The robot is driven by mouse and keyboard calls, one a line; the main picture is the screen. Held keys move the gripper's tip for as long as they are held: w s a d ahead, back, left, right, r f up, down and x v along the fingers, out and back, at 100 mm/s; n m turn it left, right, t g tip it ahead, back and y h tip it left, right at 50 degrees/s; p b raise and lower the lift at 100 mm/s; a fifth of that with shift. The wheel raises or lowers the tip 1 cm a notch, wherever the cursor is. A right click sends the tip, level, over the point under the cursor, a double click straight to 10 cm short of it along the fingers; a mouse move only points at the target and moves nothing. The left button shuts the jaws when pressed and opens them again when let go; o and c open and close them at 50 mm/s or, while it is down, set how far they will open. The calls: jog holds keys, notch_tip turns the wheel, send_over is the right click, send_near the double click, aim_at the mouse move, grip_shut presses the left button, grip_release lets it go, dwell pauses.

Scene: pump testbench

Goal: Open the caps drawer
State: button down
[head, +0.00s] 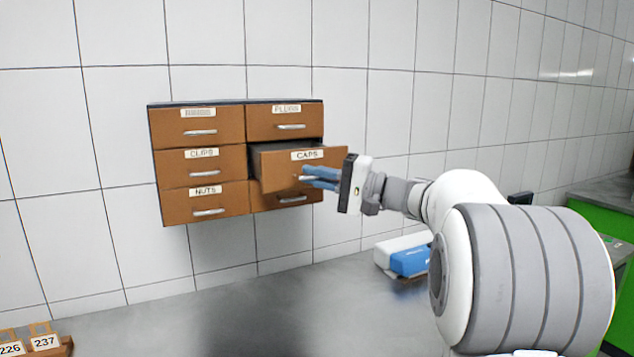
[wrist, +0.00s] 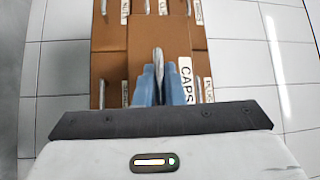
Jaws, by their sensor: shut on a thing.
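The caps drawer (head: 280,170), brown with a white CAPS label, is in the middle row of the right column of the wall cabinet (head: 236,102). It is pulled partly out, and its dark inside shows above the front. My gripper (head: 308,177) has its blue fingers shut on the drawer's silver handle, mostly hidden by them. In the wrist view, the blue fingers (wrist: 163,88) are on both sides of the handle (wrist: 159,60), with the CAPS label (wrist: 186,82) beside them.
The other drawers, such as plugs (head: 285,122), clips (head: 202,168) and nuts (head: 205,204), are closed. A blue and white box (head: 408,262) lies on the grey counter (head: 270,310). Numbered tags (head: 44,341) stand at the lower left. The counter's middle is clear.

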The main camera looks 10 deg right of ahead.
jog(key=c, duration=1.5)
grip_release()
jog(key=b+v, duration=0.1)
jog(key=v, duration=0.6)
jog(key=shift+s+d+f, duration=0.15)
jog(key=shift+s+d, duration=0.05)
jog(key=shift+d, duration=0.15)
